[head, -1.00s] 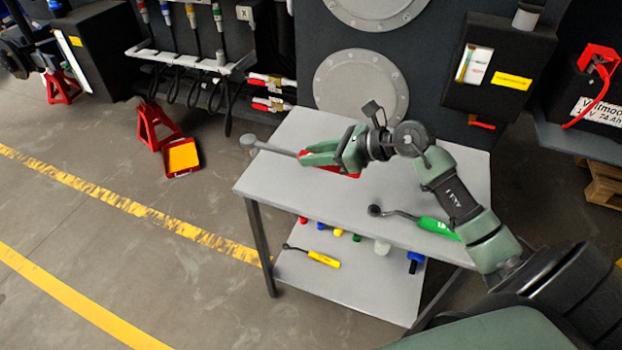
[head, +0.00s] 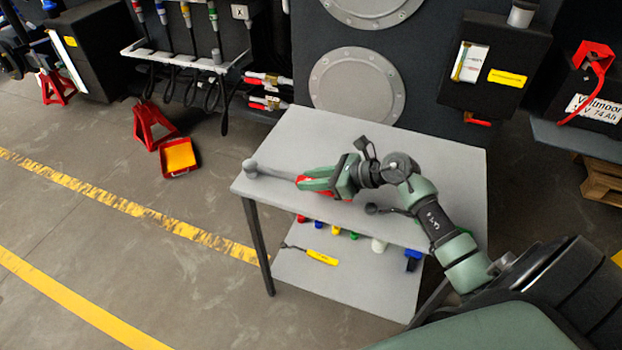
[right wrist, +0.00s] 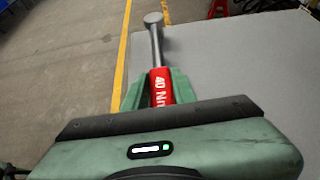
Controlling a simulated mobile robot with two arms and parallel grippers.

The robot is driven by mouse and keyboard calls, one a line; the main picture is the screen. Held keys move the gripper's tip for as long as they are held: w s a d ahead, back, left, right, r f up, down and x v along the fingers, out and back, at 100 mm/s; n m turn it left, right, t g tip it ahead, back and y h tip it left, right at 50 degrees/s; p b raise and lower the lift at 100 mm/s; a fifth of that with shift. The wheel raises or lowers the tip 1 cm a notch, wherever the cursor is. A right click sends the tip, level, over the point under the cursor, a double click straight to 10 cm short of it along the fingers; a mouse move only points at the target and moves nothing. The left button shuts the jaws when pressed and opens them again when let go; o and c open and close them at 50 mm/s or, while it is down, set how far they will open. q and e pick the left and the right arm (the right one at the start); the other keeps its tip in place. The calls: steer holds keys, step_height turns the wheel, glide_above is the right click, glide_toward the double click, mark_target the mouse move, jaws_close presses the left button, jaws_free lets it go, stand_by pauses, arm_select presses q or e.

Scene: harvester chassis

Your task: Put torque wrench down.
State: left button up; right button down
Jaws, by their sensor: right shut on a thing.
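The torque wrench (head: 272,173) has a grey shaft, a round grey head and a red handle. My right gripper (head: 316,183) is shut on the red handle, low over the left part of the grey table top (head: 300,130). The wrench lies nearly level, its head near the table's left edge. I cannot tell whether it touches the top. In the right wrist view the handle, marked 40 Nm (right wrist: 161,86), sits between the green fingers (right wrist: 157,92). My left gripper is not in view.
The lower shelf (head: 350,283) holds a yellow-handled tool (head: 322,258) and several coloured small parts. The table's back right is clear. A dark machine wall stands behind.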

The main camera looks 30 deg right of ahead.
steer(key=c, duration=1.1)
jaws_free()
steer(key=shift+f, duration=0.1)
steer(key=shift+c, duration=0.2)
steer(key=shift+r, duration=0.2)
steer(key=shift+s+d, duration=0.15)
steer(key=shift+s, duration=0.05)
steer(key=b+v, duration=0.1)
steer(key=v, duration=0.9)
steer(key=shift+s+d+r+b, duration=0.15)
steer(key=shift+s+b, duration=0.05)
steer(key=shift+b, duration=0.2)
steer(key=shift+s+d+r, duration=0.25)
steer(key=shift+s+r, duration=0.05)
steer(key=shift+r, duration=0.05)
